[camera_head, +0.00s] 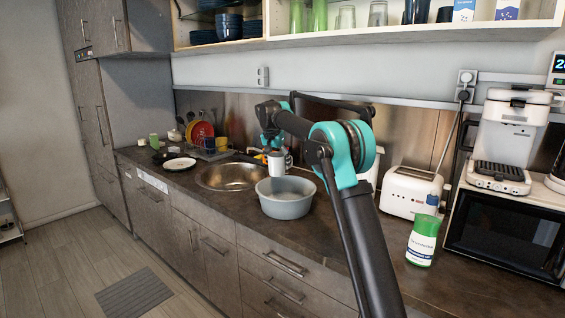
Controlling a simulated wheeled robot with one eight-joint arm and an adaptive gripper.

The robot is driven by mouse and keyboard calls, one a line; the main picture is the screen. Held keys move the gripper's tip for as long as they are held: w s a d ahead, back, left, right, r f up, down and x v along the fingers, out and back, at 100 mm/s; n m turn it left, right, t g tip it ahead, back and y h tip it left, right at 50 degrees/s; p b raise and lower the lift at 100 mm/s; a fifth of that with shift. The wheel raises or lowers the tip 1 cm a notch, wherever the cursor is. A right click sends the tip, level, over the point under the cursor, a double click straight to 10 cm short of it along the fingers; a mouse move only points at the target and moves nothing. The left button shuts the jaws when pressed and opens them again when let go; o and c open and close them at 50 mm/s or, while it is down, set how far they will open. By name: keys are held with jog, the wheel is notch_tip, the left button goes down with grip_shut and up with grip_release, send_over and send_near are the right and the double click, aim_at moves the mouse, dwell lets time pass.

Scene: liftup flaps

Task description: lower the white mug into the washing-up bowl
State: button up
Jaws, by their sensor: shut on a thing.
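The white mug (277,163) is held upright by my gripper (273,146). The gripper is shut on it from above; the fingers are small and partly hidden by the mug and the arm. The grey washing-up bowl (285,208) stands on the dark worktop, right of the sink. In the picture the mug is just above the bowl's back rim. I cannot tell from this single view whether it is over the bowl's opening or behind it. My teal and black arm reaches in from the lower right.
A round metal sink (229,178) is left of the bowl. A dish rack (210,150) and white plate (180,163) lie beyond it. A toaster (411,191), a green-and-white canister (422,240), a coffee machine (507,140) and a microwave (508,236) stand right. An open shelf runs above.

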jog(key=shift+w+d, duration=0.1)
jog(key=shift+w, duration=0.25)
dwell(0.3)
dwell(0.4)
jog(key=shift+f, duration=4.6)
jog(key=o, duration=1.5)
